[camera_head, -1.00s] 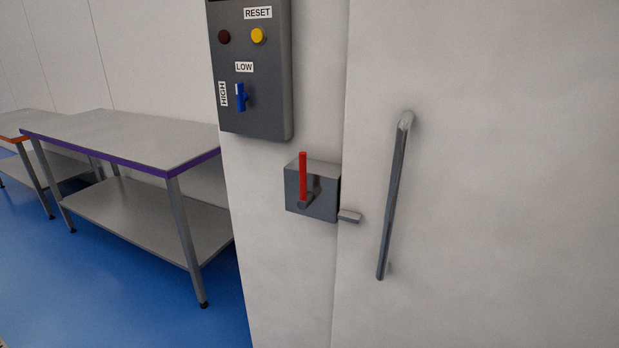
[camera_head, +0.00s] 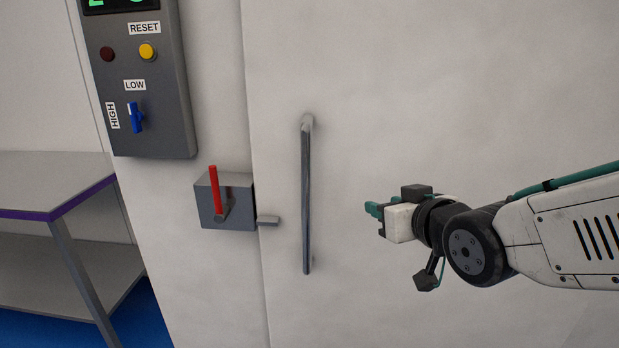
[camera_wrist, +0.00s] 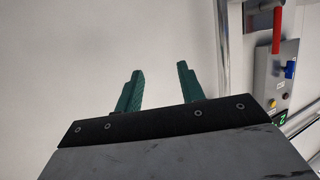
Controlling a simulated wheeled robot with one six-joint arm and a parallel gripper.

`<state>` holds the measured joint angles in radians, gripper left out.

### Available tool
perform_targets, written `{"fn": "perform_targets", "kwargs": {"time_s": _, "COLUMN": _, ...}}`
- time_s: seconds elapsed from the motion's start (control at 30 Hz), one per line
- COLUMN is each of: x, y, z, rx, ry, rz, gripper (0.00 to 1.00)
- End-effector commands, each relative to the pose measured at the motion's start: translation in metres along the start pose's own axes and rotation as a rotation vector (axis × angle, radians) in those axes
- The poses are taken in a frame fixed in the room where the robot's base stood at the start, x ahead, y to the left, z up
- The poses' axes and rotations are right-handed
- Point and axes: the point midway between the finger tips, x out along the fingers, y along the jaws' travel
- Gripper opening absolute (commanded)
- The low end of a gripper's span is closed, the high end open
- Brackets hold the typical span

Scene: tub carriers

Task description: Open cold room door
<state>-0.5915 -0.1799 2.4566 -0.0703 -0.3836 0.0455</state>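The cold room door (camera_head: 440,110) is a pale panel filling the right of the head view, and it looks shut. Its long grey bar handle (camera_head: 307,195) stands upright near the door's left edge. My gripper (camera_head: 370,209) is right of the handle, in front of the door and apart from the handle. In the wrist view its green fingers (camera_wrist: 157,90) are spread with nothing between them. The red lever (camera_wrist: 277,32) shows there at upper right.
A dark control panel (camera_head: 165,110) with a yellow button (camera_head: 147,52), dark red lamp (camera_head: 107,54) and blue switch (camera_head: 136,117) is on the wall above the latch. A steel table (camera_head: 50,185) with a purple edge stands at left. Blue floor shows beneath it.

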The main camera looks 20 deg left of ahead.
Motion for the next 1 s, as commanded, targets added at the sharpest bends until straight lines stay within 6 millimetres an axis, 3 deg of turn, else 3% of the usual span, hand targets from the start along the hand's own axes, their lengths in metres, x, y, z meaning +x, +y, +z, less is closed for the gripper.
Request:
{"fn": "perform_targets", "kwargs": {"time_s": 0.03, "x": 0.013, "y": -0.026, "z": -0.005, "rx": -0.013, "ry": 0.066, "rz": -0.052, "gripper": 0.39}}
{"fn": "perform_targets", "kwargs": {"time_s": 0.1, "x": 0.021, "y": -0.052, "z": -0.015, "rx": -0.021, "ry": 0.157, "rz": -0.107, "gripper": 0.39}}
{"fn": "perform_targets", "kwargs": {"time_s": 0.2, "x": 0.027, "y": -0.080, "z": -0.025, "rx": -0.024, "ry": 0.251, "rz": -0.164, "gripper": 0.39}}
{"fn": "perform_targets", "kwargs": {"time_s": 0.3, "x": 0.029, "y": -0.095, "z": -0.030, "rx": -0.024, "ry": 0.303, "rz": -0.195, "gripper": 0.39}}
{"fn": "perform_targets", "kwargs": {"time_s": 0.47, "x": 0.042, "y": -0.102, "z": -0.037, "rx": -0.023, "ry": 0.324, "rz": -0.205, "gripper": 0.39}}
{"fn": "perform_targets", "kwargs": {"time_s": 0.8, "x": 0.089, "y": -0.111, "z": -0.054, "rx": -0.022, "ry": 0.324, "rz": -0.203, "gripper": 0.39}}
{"fn": "perform_targets", "kwargs": {"time_s": 1.0, "x": 0.100, "y": -0.113, "z": -0.058, "rx": -0.022, "ry": 0.324, "rz": -0.202, "gripper": 0.39}}
